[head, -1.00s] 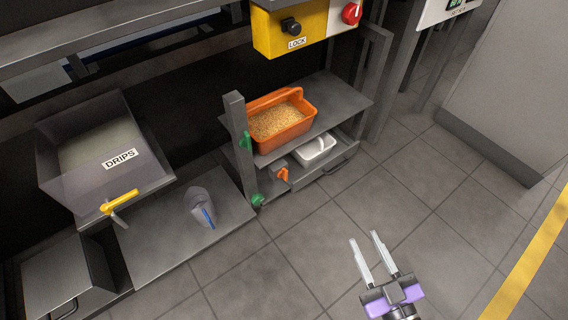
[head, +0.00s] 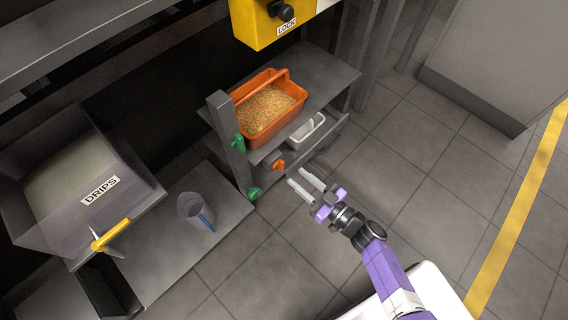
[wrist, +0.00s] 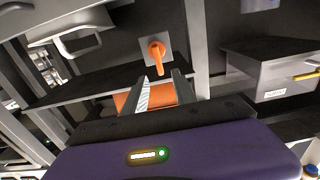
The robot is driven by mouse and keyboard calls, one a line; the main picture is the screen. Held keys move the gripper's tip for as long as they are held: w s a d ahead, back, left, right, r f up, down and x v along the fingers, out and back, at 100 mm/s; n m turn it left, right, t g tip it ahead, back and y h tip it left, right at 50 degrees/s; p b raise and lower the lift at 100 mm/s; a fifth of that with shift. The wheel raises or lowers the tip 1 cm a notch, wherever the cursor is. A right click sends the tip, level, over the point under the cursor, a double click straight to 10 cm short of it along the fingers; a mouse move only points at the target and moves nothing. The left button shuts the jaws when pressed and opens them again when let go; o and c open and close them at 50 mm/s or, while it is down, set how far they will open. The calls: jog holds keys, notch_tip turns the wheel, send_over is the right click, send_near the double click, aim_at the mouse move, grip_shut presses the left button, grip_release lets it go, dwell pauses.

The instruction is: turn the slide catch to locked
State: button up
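An orange catch (head: 279,165), which I take for the slide catch, is on the front of the low shelf unit. In the wrist view this orange catch (wrist: 157,52) sits on a pale square plate, its lever pointing down the picture. I see no lock marking beside it. My gripper (head: 297,176) is open and empty, its fingers pointing at the catch from the lower right, a short gap away. The two fingers also show apart in the wrist view (wrist: 160,80), just below the lever, with nothing between them.
An orange bin (head: 248,132) of grains and a white tray (head: 318,124) are near the catch. Green catches (head: 238,143) are on the post. A yellow box (head: 244,22) labelled LOCK hangs above. A DRIPS tray (head: 135,195) stands left. The floor (head: 430,200) is clear.

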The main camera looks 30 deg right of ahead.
aim_at(284, 165)
jog(key=b+x, duration=0.2)
jog(key=x, duration=0.4)
jog(key=shift+w, duration=0.25)
grip_shut()
